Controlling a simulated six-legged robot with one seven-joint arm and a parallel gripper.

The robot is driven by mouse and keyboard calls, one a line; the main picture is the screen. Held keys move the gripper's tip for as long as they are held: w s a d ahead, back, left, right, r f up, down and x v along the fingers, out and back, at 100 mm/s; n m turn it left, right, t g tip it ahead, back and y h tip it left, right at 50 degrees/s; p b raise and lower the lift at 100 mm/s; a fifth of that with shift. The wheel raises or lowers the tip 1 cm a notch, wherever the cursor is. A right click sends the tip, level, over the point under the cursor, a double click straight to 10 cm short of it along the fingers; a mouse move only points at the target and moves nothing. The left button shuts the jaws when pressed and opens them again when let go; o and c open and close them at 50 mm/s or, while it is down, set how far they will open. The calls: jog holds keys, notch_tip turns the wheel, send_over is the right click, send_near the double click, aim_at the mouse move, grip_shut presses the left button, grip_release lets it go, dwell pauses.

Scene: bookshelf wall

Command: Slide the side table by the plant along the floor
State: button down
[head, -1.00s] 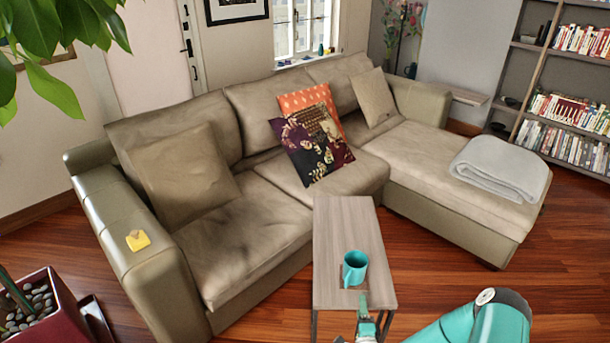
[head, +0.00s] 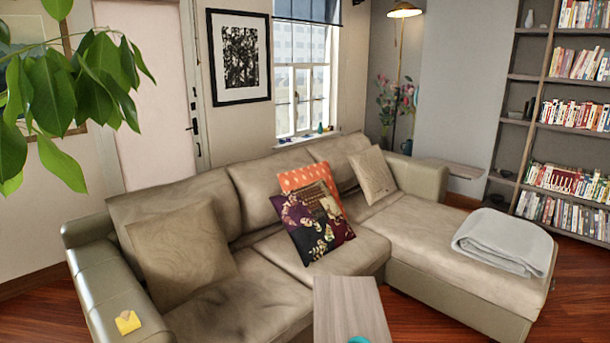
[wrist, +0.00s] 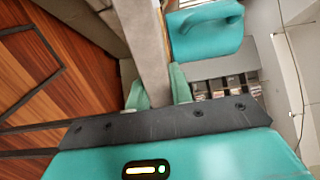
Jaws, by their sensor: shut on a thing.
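The side table (head: 350,305) has a grey wood top and stands close in front of the sofa seat; its near end is cut off by the head view. A teal mug (head: 359,340) on it shows only as a sliver there, and more fully in the wrist view (wrist: 207,32). In the wrist view, the table's top (wrist: 146,45) appears edge-on. My gripper (wrist: 160,90) is shut on its edge, one finger on each side. The plant's green leaves (head: 75,95) hang at the upper left of the head view; its pot is out of view.
The beige sofa (head: 290,243) stands behind and left of the table, and its chaise (head: 420,247) extends to the right. A bookshelf (head: 545,125) is at the back right. Some wood floor (head: 410,325) shows right of the table.

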jog(key=d, duration=0.1)
jog(key=s+d, duration=0.1)
jog(key=d, duration=0.1)
jog(key=s+d, duration=0.1)
jog(key=shift+s+d+f, duration=0.1)
jog(key=shift+s+d, duration=0.1)
jog(key=shift+d, duration=0.1)
jog(key=c, duration=1.1)
grip_release()
jog(key=shift+o, duration=0.2)
jog(key=shift+w+a, duration=0.1)
